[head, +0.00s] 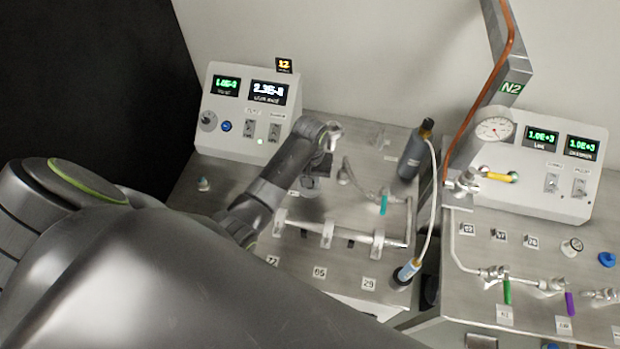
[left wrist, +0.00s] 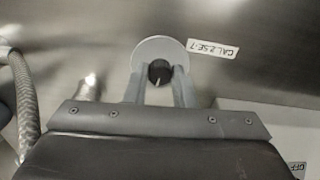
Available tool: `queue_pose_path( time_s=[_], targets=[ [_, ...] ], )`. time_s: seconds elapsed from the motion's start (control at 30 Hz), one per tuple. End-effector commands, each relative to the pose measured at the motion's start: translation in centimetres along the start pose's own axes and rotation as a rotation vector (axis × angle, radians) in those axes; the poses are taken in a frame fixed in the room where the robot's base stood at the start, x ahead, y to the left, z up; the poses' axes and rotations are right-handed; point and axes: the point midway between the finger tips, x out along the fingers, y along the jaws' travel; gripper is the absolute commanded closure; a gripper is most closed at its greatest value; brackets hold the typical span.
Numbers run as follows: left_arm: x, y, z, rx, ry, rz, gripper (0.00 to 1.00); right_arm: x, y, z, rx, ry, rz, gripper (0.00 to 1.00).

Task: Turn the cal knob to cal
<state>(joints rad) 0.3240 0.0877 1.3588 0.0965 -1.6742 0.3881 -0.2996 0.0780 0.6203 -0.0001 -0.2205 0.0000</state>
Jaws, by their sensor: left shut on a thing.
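The cal knob (left wrist: 159,72) is a small black knob with a white pointer line, on a round pale dial plate (left wrist: 152,48). In the left wrist view the pointer line runs toward the bottom of the picture. A white label (left wrist: 213,49) reading "CAL 2.5E-7" is beside the dial plate. My left gripper (left wrist: 160,77) has one finger on each side of the knob and is shut on it. In the head view my left gripper (head: 312,183) points down at the bench top, and the knob is hidden there. My right gripper is not in view.
A braided hose (left wrist: 24,105) runs along the left of the wrist view. In the head view a teal-handled valve (head: 383,204), a dark cylinder (head: 413,153) and metal piping (head: 330,232) are near my left gripper. A gauge console (head: 250,115) stands behind.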

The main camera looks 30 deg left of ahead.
Motion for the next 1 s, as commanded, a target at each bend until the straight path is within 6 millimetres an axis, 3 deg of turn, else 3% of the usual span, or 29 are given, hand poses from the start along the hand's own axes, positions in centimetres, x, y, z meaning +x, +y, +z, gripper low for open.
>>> queue_pose_path(
  time_s=[0.5,1.0],
  targets=[
    [-0.05,-0.04,-0.12,0.457,0.004,-0.002,1.00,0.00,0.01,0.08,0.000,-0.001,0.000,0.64],
    [-0.07,0.00,-0.13,0.664,0.004,-0.001,1.00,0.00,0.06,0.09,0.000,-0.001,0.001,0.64]
  ],
)
